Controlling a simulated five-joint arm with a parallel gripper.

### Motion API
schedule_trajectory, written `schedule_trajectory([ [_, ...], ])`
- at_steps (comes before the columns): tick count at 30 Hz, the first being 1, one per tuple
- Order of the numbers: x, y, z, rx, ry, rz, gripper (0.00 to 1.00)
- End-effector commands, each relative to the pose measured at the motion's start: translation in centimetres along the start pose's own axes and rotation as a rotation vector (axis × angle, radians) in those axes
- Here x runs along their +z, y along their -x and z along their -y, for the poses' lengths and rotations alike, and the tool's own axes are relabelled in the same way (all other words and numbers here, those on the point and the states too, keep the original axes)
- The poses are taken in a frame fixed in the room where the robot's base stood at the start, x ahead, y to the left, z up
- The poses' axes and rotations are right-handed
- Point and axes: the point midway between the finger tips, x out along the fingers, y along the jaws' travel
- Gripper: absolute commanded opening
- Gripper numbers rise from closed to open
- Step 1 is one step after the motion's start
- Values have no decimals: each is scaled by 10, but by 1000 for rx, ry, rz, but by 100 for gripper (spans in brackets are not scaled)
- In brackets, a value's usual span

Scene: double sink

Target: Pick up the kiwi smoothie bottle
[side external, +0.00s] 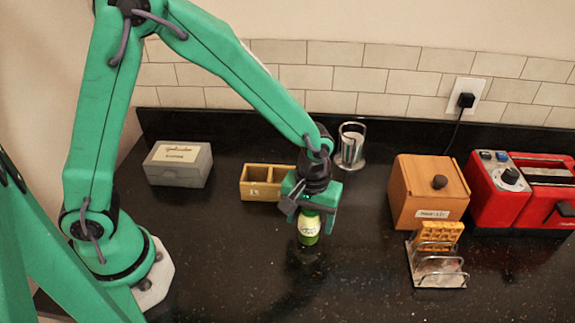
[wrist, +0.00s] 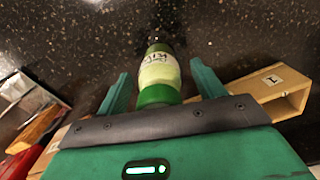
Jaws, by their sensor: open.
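The kiwi smoothie bottle (side external: 309,228) is small and green with a pale label, and stands on the black counter below my gripper (side external: 309,208). Its upper part is hidden by my gripper in the side view. In the wrist view, the bottle (wrist: 158,72) shows between the two green fingers of my gripper (wrist: 160,76). The fingers are open, with a visible gap on each side of the bottle.
A two-part wooden box (side external: 256,192) stands close behind my gripper, with a metal cup (side external: 351,148) behind. A grey box (side external: 179,165) is left. A wooden bin (side external: 425,195), a wire rack (side external: 438,273) and a red toaster (side external: 545,190) are right. The front counter is clear.

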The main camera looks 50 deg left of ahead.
Motion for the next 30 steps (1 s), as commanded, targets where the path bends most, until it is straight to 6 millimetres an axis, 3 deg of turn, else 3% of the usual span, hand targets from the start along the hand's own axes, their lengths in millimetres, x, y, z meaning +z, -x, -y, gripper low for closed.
schedule_trajectory([
  [13, 0, 0, 0, 0, 0, 0, 68],
  [21, 0, 0, 0, 0, 0, 0, 15],
  [30, 0, 2, 0, 0, 0, 0, 15],
])
